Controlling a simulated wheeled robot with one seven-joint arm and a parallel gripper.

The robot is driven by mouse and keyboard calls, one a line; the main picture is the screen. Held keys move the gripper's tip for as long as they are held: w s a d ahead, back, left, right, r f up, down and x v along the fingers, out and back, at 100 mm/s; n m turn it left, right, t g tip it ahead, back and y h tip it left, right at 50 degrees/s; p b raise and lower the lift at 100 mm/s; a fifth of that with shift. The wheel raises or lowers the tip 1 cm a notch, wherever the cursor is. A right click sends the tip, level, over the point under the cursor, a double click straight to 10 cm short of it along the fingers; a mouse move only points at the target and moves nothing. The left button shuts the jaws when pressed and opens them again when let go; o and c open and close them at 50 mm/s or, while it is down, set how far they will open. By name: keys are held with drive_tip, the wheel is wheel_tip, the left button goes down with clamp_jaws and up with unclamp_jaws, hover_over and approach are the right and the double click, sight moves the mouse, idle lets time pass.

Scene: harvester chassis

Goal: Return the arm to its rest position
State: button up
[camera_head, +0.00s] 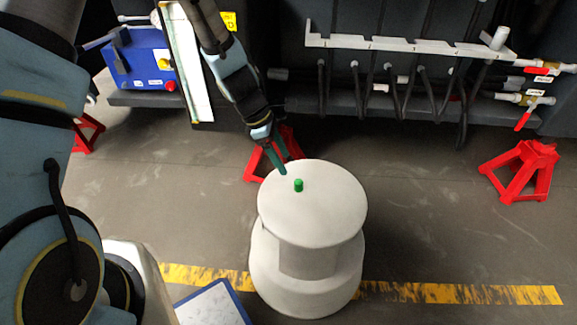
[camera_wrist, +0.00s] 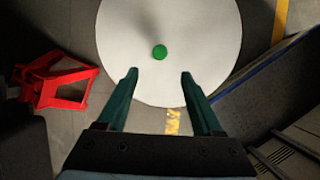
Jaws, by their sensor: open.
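My gripper (camera_head: 281,161) has dark green fingers and hangs at the back edge of a round white pedestal (camera_head: 325,215) in the head view. In the wrist view my gripper (camera_wrist: 158,78) is open, with nothing between its fingers. A small green peg (camera_head: 298,185) stands on the pedestal top, apart from the fingers. In the wrist view the green peg (camera_wrist: 159,52) lies beyond the fingertips, on the white pedestal top (camera_wrist: 195,30). My arm reaches down from the top of the head view.
Red stands (camera_head: 521,172) are on the floor at the right and behind the pedestal. A rack of hoses (camera_head: 410,48) and valves runs along the back. A blue box (camera_head: 140,60) is at back left. Open floor with a yellow stripe (camera_head: 455,293) lies at the right.

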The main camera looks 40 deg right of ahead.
drive_tip(key=shift+w+a+r, duration=0.15)
drive_tip(key=shift+r, duration=0.4)
drive_tip(key=w+a+r+m+t, duration=0.1)
drive_tip(key=w+a+r+m, duration=0.15)
drive_tip(key=a, duration=0.35)
drive_tip(key=w+a+r+m+t+y, duration=0.1)
drive_tip(key=w+a+r+m, duration=0.2)
drive_tip(key=a, duration=0.4)
drive_tip(key=w+a+r+m+t, duration=0.1)
drive_tip(key=w+a+r, duration=0.2)
drive_tip(key=a+r, duration=0.25)
drive_tip(key=s+a+r+m+t+y, duration=0.1)
drive_tip(key=s+a+r+m, duration=0.15)
drive_tip(key=a, duration=0.75)
drive_tip(key=s+a+r+m+t+y, duration=0.15)
drive_tip(key=a+r, duration=0.25)
drive_tip(key=a, duration=0.5)
wheel_tip(320, 180, up, 20)
drive_tip(key=w+p, duration=0.1)
drive_tip(key=p, duration=1.9)
drive_tip(key=shift+w+d+m+g, duration=0.15)
drive_tip(key=shift+m+g, duration=0.3)
